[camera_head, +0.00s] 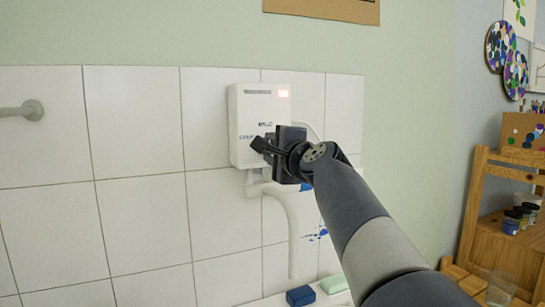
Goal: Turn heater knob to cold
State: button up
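The heater (246,112) is a white box on the tiled wall, with lettering on its front and a glowing light (283,93) at its upper right. My gripper (264,146) is in front of the heater's lower front, with dark fingers pointing left and toward the wall. The knob cannot be made out; the gripper covers the lower right of the heater's front. Whether the fingers touch the heater or hold anything cannot be told.
A white pipe (291,235) hangs below the heater. A blue block (300,296) and a pale green block (333,285) lie on the ledge beneath. A wooden shelf (478,215) with jars stands at right. A rail (22,111) juts from the left wall.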

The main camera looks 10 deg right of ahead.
jog(key=n+b, duration=0.1)
jog(key=n, duration=0.1)
jog(key=n+b, duration=0.1)
jog(key=n, duration=0.1)
jog(key=n+b, duration=0.1)
jog(key=n, duration=0.1)
jog(key=shift+f+n+b, duration=0.25)
jog(key=shift+n+b, duration=0.05)
jog(key=shift+b, duration=0.05)
jog(key=shift+r+n+b, duration=0.1)
jog(key=shift+n+b, duration=1)
jog(key=shift+n, duration=1.2)
jog(key=o, duration=1)
jog(key=shift+r, duration=0.1)
jog(key=s, duration=0.3)
jog(key=s+d+b, duration=0.1)
jog(key=s, duration=0.3)
jog(key=s+d, duration=0.1)
jog(key=s, duration=0.2)
jog(key=shift+s+b, duration=0.3)
jog(key=shift+w, duration=0.1)
